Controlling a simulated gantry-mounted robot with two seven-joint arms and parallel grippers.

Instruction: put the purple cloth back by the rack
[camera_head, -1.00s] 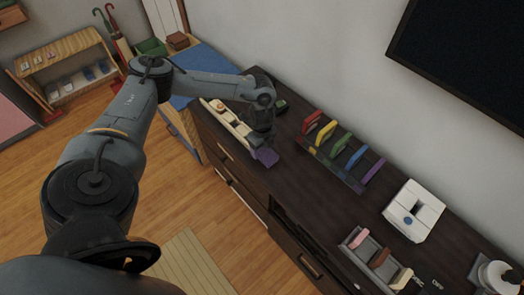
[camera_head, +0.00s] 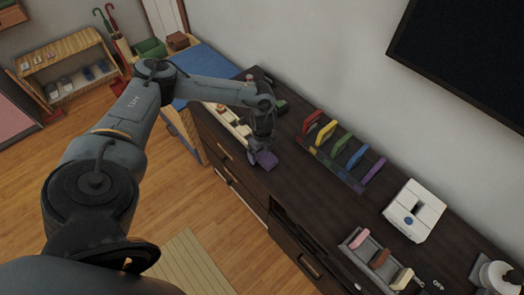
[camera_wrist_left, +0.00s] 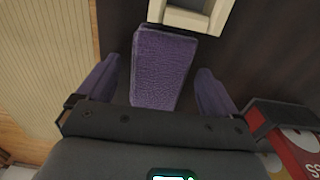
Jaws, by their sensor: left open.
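The purple cloth (camera_head: 267,160) lies on the dark cabinet top near its front edge. In the left wrist view the cloth (camera_wrist_left: 160,70) is a folded, textured block between the two spread fingers, with a gap on each side. My left gripper (camera_head: 262,150) is low over the cloth, partly hiding it. Its fingers (camera_wrist_left: 158,88) look purple in the wrist view and are open. A rack-like holder (camera_head: 340,165) with several upright coloured pieces, red to purple, stands to the right of the gripper. My right gripper does not show.
A long cream tray (camera_head: 228,119) is just left of the gripper; a cream end (camera_wrist_left: 190,15) shows beyond the cloth. A white box (camera_head: 413,211) and a grey tray (camera_head: 362,262) stand farther right. Dark cabinet top is free between cloth and holder.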

